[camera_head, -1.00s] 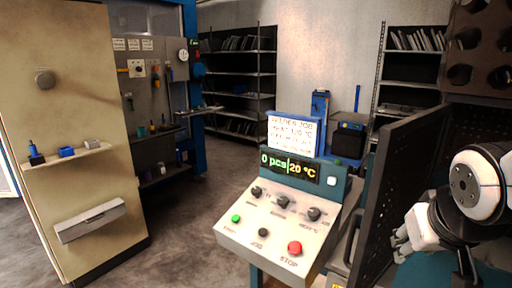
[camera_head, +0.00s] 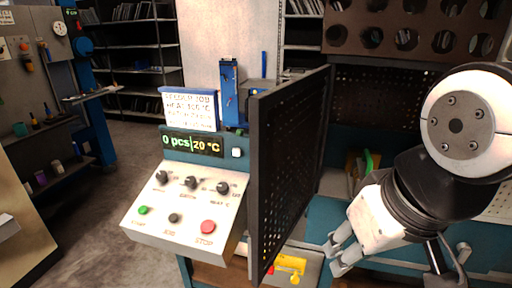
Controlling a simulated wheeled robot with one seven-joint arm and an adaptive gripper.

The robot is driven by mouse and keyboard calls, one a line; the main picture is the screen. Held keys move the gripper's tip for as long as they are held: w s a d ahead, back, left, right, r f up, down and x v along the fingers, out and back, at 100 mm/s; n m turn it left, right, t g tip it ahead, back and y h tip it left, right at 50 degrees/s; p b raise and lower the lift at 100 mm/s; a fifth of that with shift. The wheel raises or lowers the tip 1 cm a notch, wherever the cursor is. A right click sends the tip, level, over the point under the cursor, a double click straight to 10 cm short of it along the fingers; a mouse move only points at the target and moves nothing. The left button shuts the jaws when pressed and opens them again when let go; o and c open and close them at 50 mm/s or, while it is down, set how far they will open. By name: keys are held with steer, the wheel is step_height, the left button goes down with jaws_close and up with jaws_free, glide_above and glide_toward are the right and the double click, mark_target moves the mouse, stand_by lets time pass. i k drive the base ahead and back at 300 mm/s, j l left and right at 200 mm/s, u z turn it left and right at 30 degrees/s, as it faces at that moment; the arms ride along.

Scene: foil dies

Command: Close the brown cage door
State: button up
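The cage door (camera_head: 290,165) is a dark brown perforated panel in the head view. It stands open, swung out toward me beside the control panel. The cage's brown top (camera_head: 420,38) with round holes is at the upper right, and its perforated back wall (camera_head: 378,95) shows behind the opening. My gripper (camera_head: 336,256) is at the lower right, to the right of the door and apart from it in the picture. Its two fingers point down-left with a gap between them and hold nothing. My arm hides part of the cage's inside.
A control panel (camera_head: 185,205) with knobs, buttons and a display reading 0 pcs and 20 °C stands left of the door. A yellow item (camera_head: 290,264) lies below the door. A green item (camera_head: 369,162) shows inside the cage. Open floor (camera_head: 105,200) lies to the left.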

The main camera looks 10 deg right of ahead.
mark_target(262, 168)
steer(key=j+z, duration=1.05)
steer(key=z, duration=0.15)
steer(key=k+j, duration=0.15)
steer(key=j, duration=0.25)
steer(key=k+j+z, duration=0.1)
steer(key=j, duration=0.3)
steer(key=k+j, duration=0.2)
steer(key=j, duration=0.15)
steer(key=k+j+z, duration=0.15)
steer(key=j, duration=0.25)
steer(key=i+j+z, duration=0.1)
steer(key=j, duration=0.25)
steer(key=i, duration=0.05)
